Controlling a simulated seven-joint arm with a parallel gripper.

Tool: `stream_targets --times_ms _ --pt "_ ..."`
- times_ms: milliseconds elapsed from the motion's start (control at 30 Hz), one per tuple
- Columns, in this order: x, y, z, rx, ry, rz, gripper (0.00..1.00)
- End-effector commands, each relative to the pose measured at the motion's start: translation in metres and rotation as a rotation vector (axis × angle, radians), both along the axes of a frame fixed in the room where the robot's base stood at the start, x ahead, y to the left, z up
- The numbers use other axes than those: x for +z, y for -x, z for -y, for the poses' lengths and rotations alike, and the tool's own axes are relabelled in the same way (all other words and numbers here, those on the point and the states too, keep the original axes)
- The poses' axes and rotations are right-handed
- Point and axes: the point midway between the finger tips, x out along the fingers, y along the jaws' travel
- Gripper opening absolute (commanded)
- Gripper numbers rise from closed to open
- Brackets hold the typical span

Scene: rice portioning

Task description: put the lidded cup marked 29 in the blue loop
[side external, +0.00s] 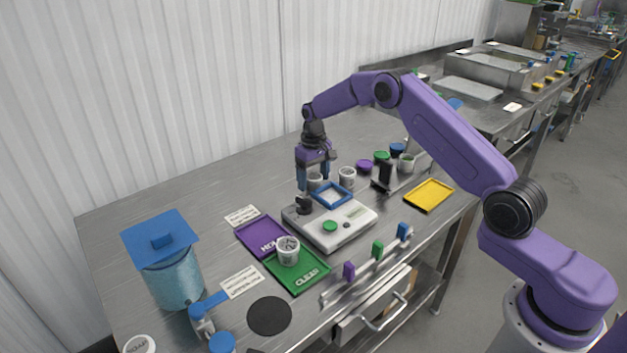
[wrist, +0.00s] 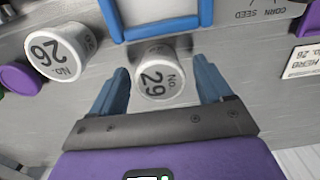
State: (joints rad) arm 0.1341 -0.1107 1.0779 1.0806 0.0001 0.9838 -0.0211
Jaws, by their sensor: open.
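The white lidded cup marked 29 (wrist: 154,78) stands between the two blue fingers of my gripper (wrist: 161,82), with a gap on each side in the wrist view. In the side view my gripper (side external: 316,178) points down beside the scale, and this cup (side external: 315,183) is partly hidden by it. My gripper is open. The blue loop (side external: 325,203) is a square frame lying on top of the scale, close to the cup. Part of the loop (wrist: 207,14) shows at the top of the wrist view. It looks empty.
A white cup marked 26 (wrist: 50,50) stands nearby. The grey scale (side external: 348,233) carries the loop and a green button. Another cup (side external: 288,252) sits at the green tray (side external: 305,278), beside the purple tray (side external: 258,231). A black upright piece (side external: 385,173) and coloured lids stand behind, right.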

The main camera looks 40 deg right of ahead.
Motion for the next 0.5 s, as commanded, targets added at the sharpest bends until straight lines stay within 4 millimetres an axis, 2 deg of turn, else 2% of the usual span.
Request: stream_targets --times_ms 300,500 --pt "0.063 -0.001 0.000 0.000 0.000 0.005 0.79" --pt "0.095 -0.001 0.000 0.001 0.000 0.004 0.79"
